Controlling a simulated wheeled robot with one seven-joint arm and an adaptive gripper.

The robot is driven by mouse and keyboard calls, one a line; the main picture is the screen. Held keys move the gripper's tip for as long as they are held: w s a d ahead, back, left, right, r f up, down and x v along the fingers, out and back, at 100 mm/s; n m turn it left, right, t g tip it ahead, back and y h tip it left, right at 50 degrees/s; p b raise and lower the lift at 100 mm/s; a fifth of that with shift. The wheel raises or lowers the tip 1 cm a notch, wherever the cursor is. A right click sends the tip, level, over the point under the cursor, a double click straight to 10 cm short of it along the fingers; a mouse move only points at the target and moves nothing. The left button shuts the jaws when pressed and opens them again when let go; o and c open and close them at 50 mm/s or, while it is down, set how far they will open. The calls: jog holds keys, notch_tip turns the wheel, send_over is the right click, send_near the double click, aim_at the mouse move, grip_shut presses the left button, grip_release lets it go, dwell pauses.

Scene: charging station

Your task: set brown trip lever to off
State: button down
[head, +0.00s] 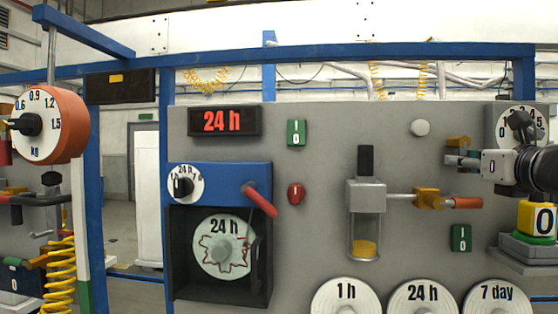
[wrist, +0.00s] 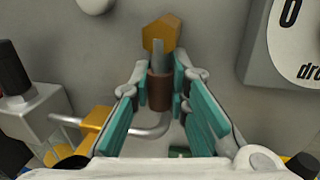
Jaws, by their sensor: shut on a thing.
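The brown trip lever (wrist: 160,90) has a brown grip on a short grey stem under an orange hexagonal mount in the wrist view. The lever points down in that picture. My gripper (wrist: 160,97) has its teal pads on both sides of the brown grip and is shut on it. In the head view my gripper (head: 464,161) is at the right of the grey panel, just below the orange mount (head: 458,142). The brown grip is hard to make out there, largely hidden by the fingers.
Below my gripper, a grey rod with a yellow block (head: 428,198) and an orange handle (head: 467,203) juts from a clear cylinder fixture (head: 366,220). A numbered dial (head: 507,140) is at upper right. A green switch (head: 461,238) sits lower. A yellow 0 block (head: 538,218) stands right.

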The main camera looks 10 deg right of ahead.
jog(key=c, duration=1.5)
grip_release()
jog(key=shift+r, duration=0.1)
send_near(447, 113)
jog(key=w, duration=0.5)
jog(key=shift+w+d+r, duration=0.1)
jog(key=shift+w+r, duration=0.1)
jog(key=shift+r, duration=0.05)
